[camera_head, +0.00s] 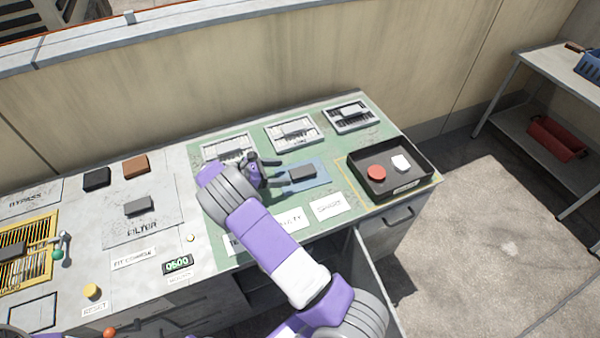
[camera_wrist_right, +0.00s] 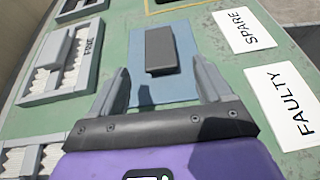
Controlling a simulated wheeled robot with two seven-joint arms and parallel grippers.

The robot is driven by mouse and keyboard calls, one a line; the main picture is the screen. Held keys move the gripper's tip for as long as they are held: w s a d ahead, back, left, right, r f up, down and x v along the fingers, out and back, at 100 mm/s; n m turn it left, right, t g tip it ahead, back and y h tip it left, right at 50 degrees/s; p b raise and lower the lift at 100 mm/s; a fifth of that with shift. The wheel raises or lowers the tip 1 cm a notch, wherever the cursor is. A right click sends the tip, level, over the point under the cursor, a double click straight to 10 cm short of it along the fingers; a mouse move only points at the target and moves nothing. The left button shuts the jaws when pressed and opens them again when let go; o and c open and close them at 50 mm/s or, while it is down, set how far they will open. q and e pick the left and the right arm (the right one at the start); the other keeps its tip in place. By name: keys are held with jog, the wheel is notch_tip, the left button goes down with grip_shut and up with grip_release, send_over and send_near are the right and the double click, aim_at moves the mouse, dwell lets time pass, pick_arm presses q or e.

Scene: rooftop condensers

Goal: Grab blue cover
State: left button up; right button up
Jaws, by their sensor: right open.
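The blue cover (camera_head: 321,175) is a flat blue plate with a dark grey block handle (camera_head: 302,173) on top. It lies on the green part of the bench. My right gripper (camera_head: 268,170) is open, just left of the cover in the head view. In the right wrist view the cover (camera_wrist_right: 160,90) lies ahead of my right gripper (camera_wrist_right: 161,78), with its handle between the lines of the two fingers. The fingers hold nothing. My left gripper is not in view.
Several grey framed filter panels (camera_head: 290,133) line the back of the green area. A black tray (camera_head: 405,184) with a red and a white piece stands to the right of the cover. White labels (camera_head: 327,207) lie in front. A beige wall stands behind the bench.

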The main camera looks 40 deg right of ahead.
aim_at(294, 173)
jog(key=x, duration=0.2)
jog(key=b+x, duration=0.1)
jog(key=x, duration=0.1)
jog(key=shift+d+f, duration=0.1)
jog(key=shift+f, duration=0.35)
jog(key=c, duration=1.2)
